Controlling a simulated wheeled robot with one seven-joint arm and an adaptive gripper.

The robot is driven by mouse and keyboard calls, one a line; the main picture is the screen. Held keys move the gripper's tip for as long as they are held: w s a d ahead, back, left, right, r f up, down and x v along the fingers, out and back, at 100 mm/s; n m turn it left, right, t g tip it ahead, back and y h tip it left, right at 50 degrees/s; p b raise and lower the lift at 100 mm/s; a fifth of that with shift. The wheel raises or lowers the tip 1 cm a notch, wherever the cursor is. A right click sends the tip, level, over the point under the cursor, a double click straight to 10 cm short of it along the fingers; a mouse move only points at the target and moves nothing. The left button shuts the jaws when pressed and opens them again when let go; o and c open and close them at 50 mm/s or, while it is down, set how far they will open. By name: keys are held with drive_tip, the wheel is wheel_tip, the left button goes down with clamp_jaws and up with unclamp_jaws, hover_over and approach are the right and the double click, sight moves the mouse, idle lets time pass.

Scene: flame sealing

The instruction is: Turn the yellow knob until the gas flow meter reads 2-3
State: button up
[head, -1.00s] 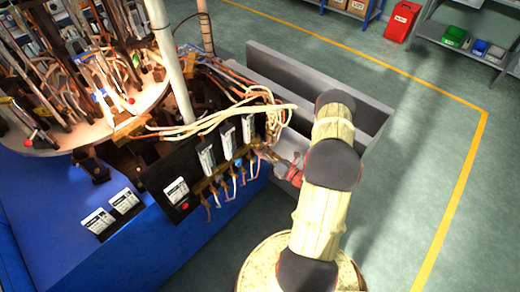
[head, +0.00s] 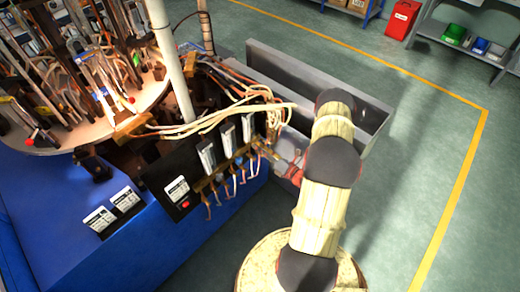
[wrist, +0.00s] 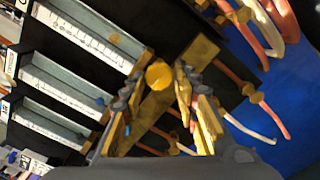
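The yellow knob (wrist: 159,75) is round and sits between my fingertips in the wrist view. My gripper (wrist: 164,66) has one finger on each side of it, with the fingers apart; I cannot tell whether they touch the knob. The flow meters show as pale scaled tubes on the left of the wrist view, the nearest being this one (wrist: 85,35). Their readings are too small to make out.
Orange and white hoses (wrist: 245,65) hang beside the knobs. Cream tubes (head: 220,117) loop above the panel. A blue machine base (head: 130,255) lies below, and a grey trough (head: 315,80) stands behind my arm. The green floor (head: 420,170) at right is clear.

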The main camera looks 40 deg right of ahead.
drive_tip(key=o, duration=0.3)
drive_tip(key=s, duration=1.2)
drive_tip(key=shift+d, duration=0.45)
